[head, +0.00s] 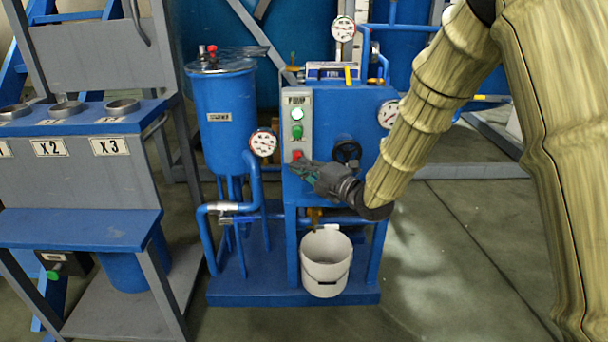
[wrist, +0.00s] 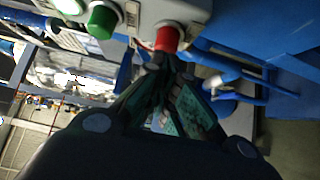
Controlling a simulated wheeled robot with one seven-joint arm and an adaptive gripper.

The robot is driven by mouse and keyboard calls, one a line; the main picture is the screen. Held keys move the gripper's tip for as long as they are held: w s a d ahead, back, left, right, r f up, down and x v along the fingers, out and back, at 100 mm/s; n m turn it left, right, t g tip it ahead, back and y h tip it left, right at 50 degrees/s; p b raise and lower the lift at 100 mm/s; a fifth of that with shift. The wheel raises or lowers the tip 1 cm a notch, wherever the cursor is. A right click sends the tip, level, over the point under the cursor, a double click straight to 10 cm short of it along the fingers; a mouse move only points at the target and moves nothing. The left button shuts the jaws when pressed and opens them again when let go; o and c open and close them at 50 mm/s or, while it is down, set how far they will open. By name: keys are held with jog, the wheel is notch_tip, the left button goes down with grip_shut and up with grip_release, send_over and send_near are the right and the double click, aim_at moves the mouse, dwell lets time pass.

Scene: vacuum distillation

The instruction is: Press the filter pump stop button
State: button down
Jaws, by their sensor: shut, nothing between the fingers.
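The pump control box (head: 298,112) is a grey upright panel on the blue pump unit. From top to bottom it has a lit white lamp (head: 296,114), a green button (head: 297,132) and a red stop button (head: 297,155). My gripper (head: 296,165) is shut and empty, its tips at the lower end of the box. In the wrist view the red button (wrist: 168,40) is just beyond the fingertips (wrist: 160,62), with the green button (wrist: 102,22) to its left. I cannot tell whether the tips touch the red button.
A pressure gauge (head: 263,142) and blue pipe stand left of the box. A black handwheel (head: 346,150) is close to my gripper on the right. A white bucket (head: 326,262) sits below. A grey rack (head: 85,180) stands at left; open floor (head: 450,250) lies at right.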

jog(key=shift+w, duration=0.15)
jog(key=shift+w, duration=0.8)
jog(key=shift+w+d+r, duration=0.2)
jog(key=shift+w+r, duration=0.05)
jog(key=shift+r, duration=0.05)
jog(key=shift+a, duration=0.1)
jog(key=s+a+p+v, duration=0.2)
jog(key=v, duration=1.1)
jog(key=shift+s+f, duration=0.2)
